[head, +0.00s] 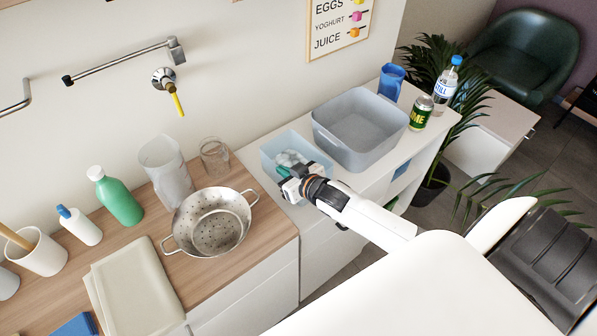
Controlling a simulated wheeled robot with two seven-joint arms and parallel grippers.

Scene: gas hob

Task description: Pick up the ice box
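The ice box is a small, light blue open container (272,147) with pale ice-like pieces (291,158) inside. It stands on the white counter, left of a larger grey-blue tub. My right gripper (285,173) reaches in from the right and is at the front side of the ice box, over or against its near rim. The gripper hides part of that rim and the near wall. Its fingers are small and partly covered, so I cannot tell whether they are apart or closed on the rim. My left gripper is not in view.
A glass (214,156), a pitcher (166,172) and a metal colander (212,222) stand on the wooden counter to the left.

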